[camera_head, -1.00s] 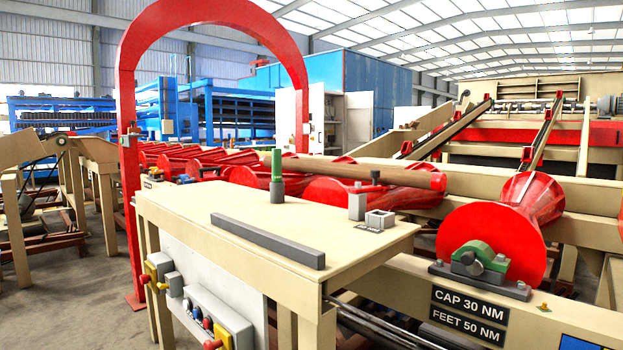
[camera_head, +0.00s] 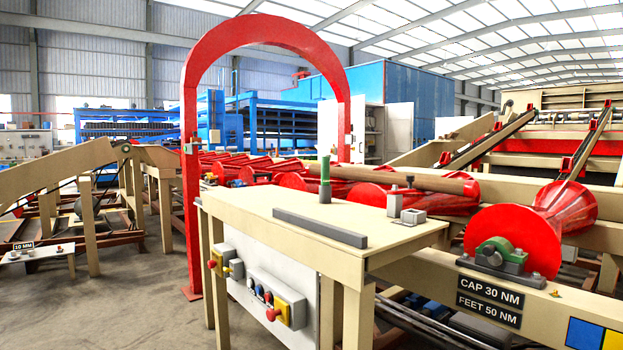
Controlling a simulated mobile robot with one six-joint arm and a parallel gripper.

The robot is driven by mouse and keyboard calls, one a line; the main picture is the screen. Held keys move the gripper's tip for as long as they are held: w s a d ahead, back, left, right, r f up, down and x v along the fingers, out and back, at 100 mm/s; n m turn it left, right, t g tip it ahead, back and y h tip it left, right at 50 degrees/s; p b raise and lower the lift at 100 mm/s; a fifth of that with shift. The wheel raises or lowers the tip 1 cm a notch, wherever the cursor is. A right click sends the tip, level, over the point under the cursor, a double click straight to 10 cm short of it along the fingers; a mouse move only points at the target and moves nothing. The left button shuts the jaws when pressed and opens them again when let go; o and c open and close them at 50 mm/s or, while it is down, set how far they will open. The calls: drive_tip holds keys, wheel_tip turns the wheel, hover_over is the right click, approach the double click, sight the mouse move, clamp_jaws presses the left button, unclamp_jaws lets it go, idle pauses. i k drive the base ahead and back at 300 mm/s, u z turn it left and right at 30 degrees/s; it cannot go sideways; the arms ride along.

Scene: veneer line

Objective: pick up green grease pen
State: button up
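The green grease pen (camera_head: 325,169) stands upright in a small dark grey holder (camera_head: 325,192). The holder sits on the beige table (camera_head: 290,204), toward its back edge. Only the upper part of the pen shows; its lower end is hidden in the holder. My gripper is not in this view.
A long grey bar (camera_head: 318,226) lies along the table's front. Grey blocks (camera_head: 413,216) stand at the table's right. Red rollers (camera_head: 515,236) and a log (camera_head: 400,178) lie behind it. A red arch (camera_head: 189,180) rises at its left. Open floor (camera_head: 120,300) is at the left.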

sight(324, 161)
drive_tip(key=u, duration=0.15)
drive_tip(key=i, duration=1)
drive_tip(key=u, duration=0.05)
